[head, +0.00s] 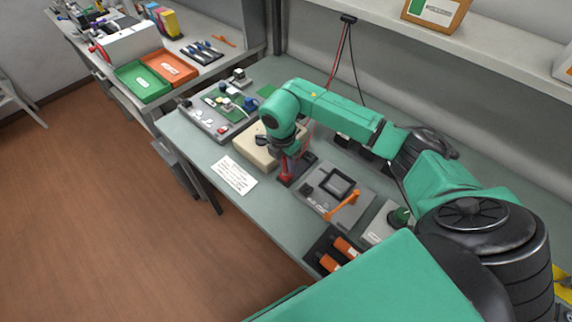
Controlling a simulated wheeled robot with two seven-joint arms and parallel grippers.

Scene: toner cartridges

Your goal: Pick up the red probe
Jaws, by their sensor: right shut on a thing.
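The red probe (286,174) shows as a small red shape just under my right gripper (287,157). It stands roughly upright at a dark holder beside the grey meter unit. My right gripper points down from its green arm and is shut on the probe's upper part. The fingers hide the top of the probe. I cannot tell whether its lower end is still in the holder. My left gripper is not in view.
The grey meter unit (318,197) with an orange lever stands right of the probe. A beige block (249,149) and a white paper (234,175) lie to the left. A circuit board fixture (212,118) stands farther left. Red and black leads (345,50) hang behind my arm.

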